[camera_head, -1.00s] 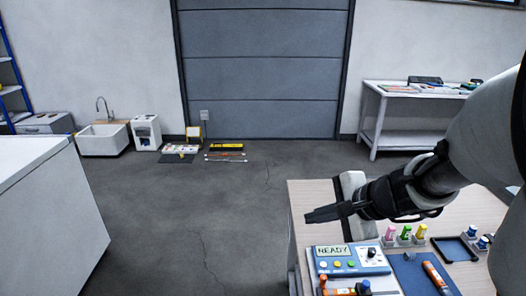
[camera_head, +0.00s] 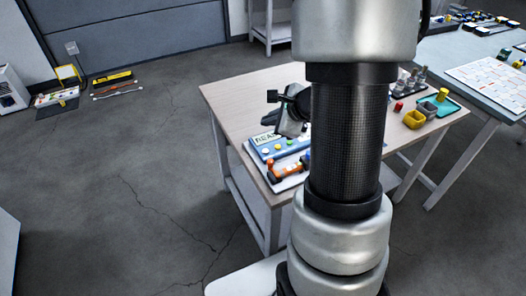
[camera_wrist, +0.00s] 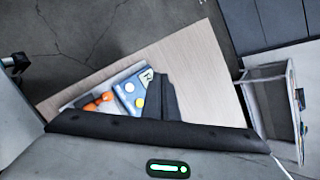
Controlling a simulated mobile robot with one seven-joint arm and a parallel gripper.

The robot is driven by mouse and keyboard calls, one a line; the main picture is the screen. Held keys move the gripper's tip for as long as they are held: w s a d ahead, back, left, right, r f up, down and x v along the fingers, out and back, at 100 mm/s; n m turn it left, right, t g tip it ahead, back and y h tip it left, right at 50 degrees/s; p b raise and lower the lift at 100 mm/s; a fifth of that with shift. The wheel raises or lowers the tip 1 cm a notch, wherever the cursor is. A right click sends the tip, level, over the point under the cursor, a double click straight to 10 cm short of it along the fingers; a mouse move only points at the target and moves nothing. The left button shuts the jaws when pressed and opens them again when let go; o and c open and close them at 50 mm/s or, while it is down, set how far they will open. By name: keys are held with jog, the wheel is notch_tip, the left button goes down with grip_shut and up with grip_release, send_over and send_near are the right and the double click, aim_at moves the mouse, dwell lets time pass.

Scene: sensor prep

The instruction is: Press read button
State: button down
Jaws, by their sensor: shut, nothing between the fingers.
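The blue reader device (camera_head: 279,147) lies on the wooden table in the head view. Its display, partly covered, shows letters starting "REA", and round buttons sit below it. My arm hides the device's right side. In the wrist view the blue device (camera_wrist: 130,94) shows a white button and a yellow button; dark fingers cover its right part. My gripper (camera_head: 270,118) is shut and empty, just above and behind the display in the head view. In the wrist view my gripper (camera_wrist: 159,80) overlaps the device's edge. I see no clear contact, and I cannot tell which button is for reading.
An orange-handled tool (camera_head: 272,171) lies on a white tray in front of the device. Bare wooden tabletop (camera_head: 235,97) lies left and behind. Yellow bins (camera_head: 414,119) and a teal tray stand to the right. A second table (camera_head: 450,60) stands beyond.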

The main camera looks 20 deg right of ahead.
aim_at(265, 152)
notch_tip(265, 152, down, 9)
jog(key=b, duration=0.7)
jog(key=shift+r+b, duration=0.1)
jog(key=shift+b, duration=0.25)
dwell(1.8)
jog(key=shift+f+b, duration=0.4)
jog(key=shift+b, duration=0.25)
jog(key=shift+f, duration=0.4)
jog(key=shift+r, duration=0.1)
dwell(0.5)
jog(key=shift+r+p, duration=0.3)
jog(key=shift+r, duration=0.45)
